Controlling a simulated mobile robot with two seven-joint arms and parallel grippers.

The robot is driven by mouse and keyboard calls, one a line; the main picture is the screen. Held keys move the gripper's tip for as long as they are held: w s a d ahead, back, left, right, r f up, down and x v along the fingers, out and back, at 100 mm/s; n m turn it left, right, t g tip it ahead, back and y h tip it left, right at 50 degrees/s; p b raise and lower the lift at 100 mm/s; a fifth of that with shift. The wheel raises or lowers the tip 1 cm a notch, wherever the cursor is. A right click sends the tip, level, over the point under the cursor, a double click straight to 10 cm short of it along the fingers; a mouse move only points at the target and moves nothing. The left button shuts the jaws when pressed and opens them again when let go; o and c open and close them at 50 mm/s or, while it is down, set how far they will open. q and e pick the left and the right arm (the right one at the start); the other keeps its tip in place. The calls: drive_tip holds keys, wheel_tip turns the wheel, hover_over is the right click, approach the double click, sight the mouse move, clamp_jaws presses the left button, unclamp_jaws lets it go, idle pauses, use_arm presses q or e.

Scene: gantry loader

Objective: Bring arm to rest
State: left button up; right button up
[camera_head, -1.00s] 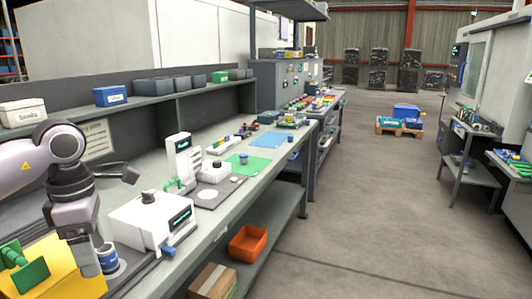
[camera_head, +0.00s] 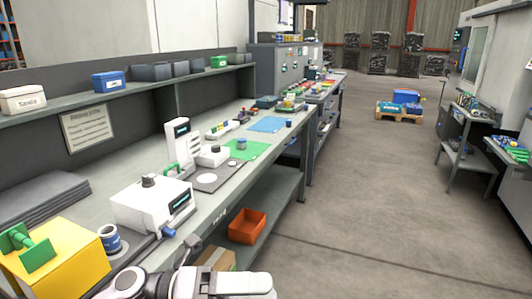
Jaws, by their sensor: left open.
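My left arm crosses the bottom edge of the head view, its round white joint at the left. My left gripper (camera_head: 235,284) is low in the frame, in front of the bench edge, and is open, with nothing seen in it. Its fingertips are not clearly shown. The blue-and-white cylinder (camera_head: 109,239) stands on the bench (camera_head: 95,190) between the yellow block (camera_head: 65,262) and the white instrument (camera_head: 150,208), apart from my gripper. My right gripper is not in view.
An orange bin (camera_head: 247,226) and a cardboard box (camera_head: 216,260) sit on the lower shelf, the box partly behind my arm. A green mat (camera_head: 250,152) and blue mat (camera_head: 267,124) lie farther along the bench. The floor (camera_head: 370,200) to the right is clear.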

use_arm(q)
drive_tip(key=w+a+f+n+t+y, duration=0.2)
drive_tip(key=a+f+n+t+y, duration=0.25)
drive_tip(key=n+t, duration=0.65)
drive_tip(key=w+a+f+n+t+y, duration=0.2)
drive_tip(key=a+f+n+t+y, duration=0.3)
drive_tip(key=n, duration=1)
drive_tip(key=s+a+f+n+g+y, duration=0.2)
drive_tip(key=s+f+n, duration=0.4)
drive_tip(key=f, duration=0.3)
drive_tip(key=s+a+f+n+g+y+p, duration=0.1)
drive_tip(key=s+a+f+n+g+y, duration=0.2)
drive_tip(key=f, duration=0.7)
drive_tip(key=s+a+n+y, duration=0.2)
drive_tip(key=s+a+n, duration=0.1)
drive_tip(key=s+a, duration=0.1)
drive_tip(key=shift+s+f+n, duration=0.3)
drive_tip(key=shift+s+n, duration=0.1)
drive_tip(key=shift+s, duration=0.5)
drive_tip(key=shift+y, duration=0.25)
